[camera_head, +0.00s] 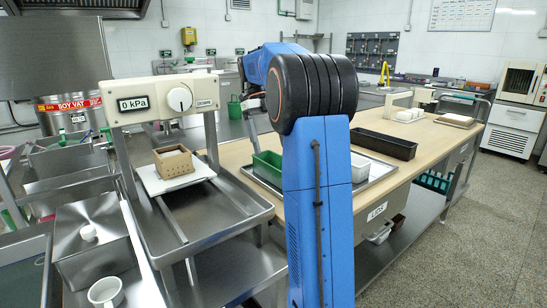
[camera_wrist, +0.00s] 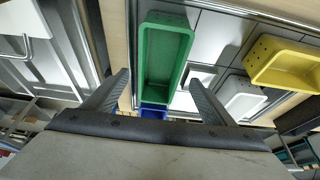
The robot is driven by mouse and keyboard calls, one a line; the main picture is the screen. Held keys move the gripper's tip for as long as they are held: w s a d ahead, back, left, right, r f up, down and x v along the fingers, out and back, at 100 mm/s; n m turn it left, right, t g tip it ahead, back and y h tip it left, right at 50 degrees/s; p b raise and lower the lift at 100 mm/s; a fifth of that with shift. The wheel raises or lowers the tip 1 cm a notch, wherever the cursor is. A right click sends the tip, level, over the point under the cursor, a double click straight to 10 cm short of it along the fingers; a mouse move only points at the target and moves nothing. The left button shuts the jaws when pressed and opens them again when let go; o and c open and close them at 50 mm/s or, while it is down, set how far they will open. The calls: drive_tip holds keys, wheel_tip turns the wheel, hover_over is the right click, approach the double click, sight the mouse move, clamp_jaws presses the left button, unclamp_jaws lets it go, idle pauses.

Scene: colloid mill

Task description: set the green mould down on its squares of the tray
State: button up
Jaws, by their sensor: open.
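The green mould (camera_wrist: 165,58) is a long open box. In the wrist view it sits upright along the left side of the grey tray (camera_wrist: 217,36), which is marked with dark lines into squares. The mould also shows on the bench in the head view (camera_head: 267,166), partly hidden by my arm. My gripper (camera_wrist: 160,82) is open, with its fingertips to either side of the mould's near part and gaps between. The squares beneath the mould are hidden, so I cannot tell its exact fit. In the head view the gripper's jaws are not clear.
On the tray a yellow mould (camera_wrist: 287,63) and a white mould (camera_wrist: 240,96) lie to the right; a blue mould (camera_wrist: 153,111) is nearer. A black bin (camera_head: 384,143) stands on the bench behind. A press with a brown perforated mould (camera_head: 174,162) is at left.

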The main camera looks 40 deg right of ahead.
drive_tip(key=v, duration=0.3)
drive_tip(key=shift+s, duration=0.15)
idle(0.6)
